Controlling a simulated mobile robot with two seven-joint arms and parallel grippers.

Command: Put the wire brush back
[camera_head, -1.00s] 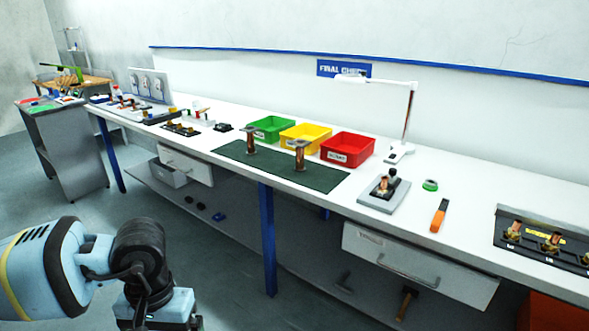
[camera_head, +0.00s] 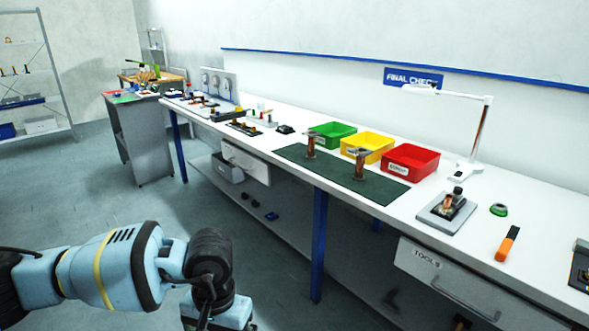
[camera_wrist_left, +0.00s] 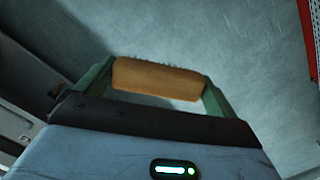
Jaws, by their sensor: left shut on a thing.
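In the left wrist view my left gripper (camera_wrist_left: 157,88) is shut on a tan-brown wooden piece (camera_wrist_left: 158,78), held crosswise between the two green fingers. Short dark bristles show along its upper edge, so it looks like the wire brush. Grey floor is behind it. In the head view my left arm comes in from the lower left, and its gripper and the brush are out of sight below the frame. My right gripper is not in view.
A long white bench (camera_head: 445,198) holds green (camera_head: 332,136), yellow (camera_head: 367,148) and red bins (camera_head: 410,162), a dark green mat (camera_head: 330,178) and an orange-black tool (camera_head: 508,243). A drawer labelled TOOLS (camera_head: 425,258) is below. A grey cart (camera_head: 142,140) stands far left. Floor between is clear.

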